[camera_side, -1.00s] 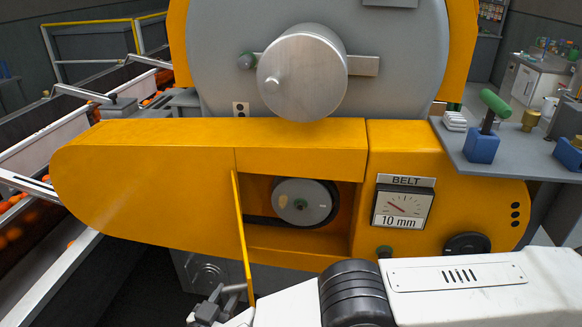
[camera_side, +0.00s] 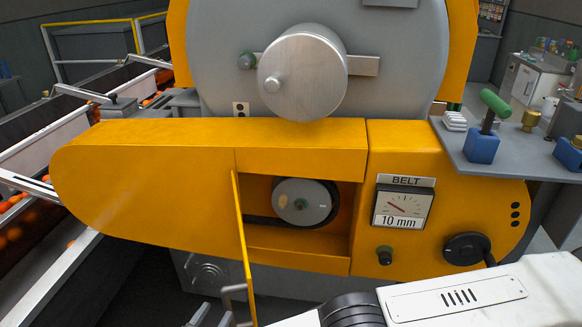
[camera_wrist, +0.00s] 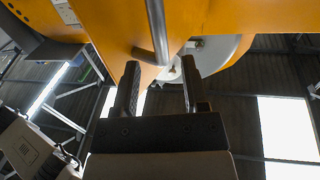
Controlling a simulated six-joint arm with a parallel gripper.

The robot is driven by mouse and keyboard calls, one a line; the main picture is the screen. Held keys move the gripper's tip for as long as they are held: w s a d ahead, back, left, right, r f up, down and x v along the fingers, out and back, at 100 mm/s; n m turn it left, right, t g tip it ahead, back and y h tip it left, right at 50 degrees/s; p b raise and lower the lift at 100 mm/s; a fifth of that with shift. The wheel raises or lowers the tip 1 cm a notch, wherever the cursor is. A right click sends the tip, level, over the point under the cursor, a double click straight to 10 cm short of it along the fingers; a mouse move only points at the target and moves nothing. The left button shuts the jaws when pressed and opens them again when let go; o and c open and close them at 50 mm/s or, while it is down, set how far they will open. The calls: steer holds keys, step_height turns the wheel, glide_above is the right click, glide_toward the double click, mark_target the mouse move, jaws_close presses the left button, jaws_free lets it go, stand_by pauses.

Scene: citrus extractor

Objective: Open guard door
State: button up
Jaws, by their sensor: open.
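The yellow guard door (camera_side: 243,245) stands swung out, nearly edge-on in the side view, hinged at the left edge of the opening in the yellow housing. Its grey bar handle (camera_side: 232,289) shows low on the door's left side. In the wrist view the handle (camera_wrist: 156,28) lies ahead of my gripper (camera_wrist: 160,66), roughly in line with the gap between the fingers.
The opening exposes a grey pulley (camera_side: 302,202) and dark belt. To its right are a BELT gauge (camera_side: 402,207), a small dark knob (camera_side: 385,256) and a black crank (camera_side: 467,249). A shelf with a green-handled lever (camera_side: 489,112) juts out at right. A conveyor with oranges runs at left.

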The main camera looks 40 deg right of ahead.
steer(key=shift+v, duration=1.35)
